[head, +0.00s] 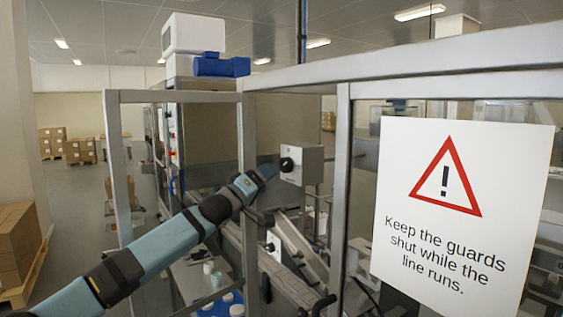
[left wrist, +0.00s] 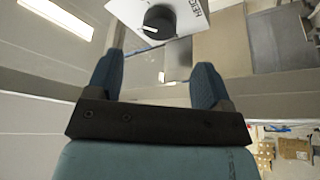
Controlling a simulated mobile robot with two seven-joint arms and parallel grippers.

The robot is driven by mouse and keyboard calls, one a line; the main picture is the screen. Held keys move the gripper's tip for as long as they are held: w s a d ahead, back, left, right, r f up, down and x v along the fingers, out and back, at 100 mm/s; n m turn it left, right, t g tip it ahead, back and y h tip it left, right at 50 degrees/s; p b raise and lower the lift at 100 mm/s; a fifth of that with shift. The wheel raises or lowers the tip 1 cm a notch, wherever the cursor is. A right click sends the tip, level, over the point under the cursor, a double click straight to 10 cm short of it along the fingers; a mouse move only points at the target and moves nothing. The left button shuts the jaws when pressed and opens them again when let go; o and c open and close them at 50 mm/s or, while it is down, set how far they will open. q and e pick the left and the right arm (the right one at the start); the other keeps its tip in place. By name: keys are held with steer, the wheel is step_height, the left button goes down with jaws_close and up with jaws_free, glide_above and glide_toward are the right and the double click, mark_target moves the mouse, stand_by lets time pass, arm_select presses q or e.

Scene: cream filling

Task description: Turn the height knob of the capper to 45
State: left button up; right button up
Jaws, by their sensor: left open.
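The height knob (head: 287,164) is a black round knob on the face of a light grey box (head: 306,167) of the capper, beyond the guard frame. In the left wrist view the knob (left wrist: 159,20) is near the top edge, with a white mark toward its lower left. Part of a label shows beside it, cut off by the frame; no scale numbers are readable. My left gripper (head: 267,172) reaches through the guard opening, just left of the knob. Its two blue fingers (left wrist: 157,72) are apart with nothing between them, and the knob lies beyond their tips. My right gripper is out of view.
A metal guard post (head: 247,150) stands right beside my left forearm. A guard panel with a warning sign (head: 460,215) fills the right. Conveyor rails (head: 300,250) and bottles (head: 212,272) lie below the arm. Boxes (head: 17,243) stand on a pallet at far left.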

mark_target(284, 166)
arm_select(q)
steer(key=p+x, duration=0.1)
steer(key=x, duration=0.2)
steer(key=p+x, duration=0.1)
steer(key=x, duration=0.2)
steer(key=shift+d+r, duration=0.1)
steer(key=shift+r, duration=0.15)
steer(key=shift+w+d, duration=0.45)
steer(key=shift+w, duration=0.25)
steer(key=c, duration=0.9)
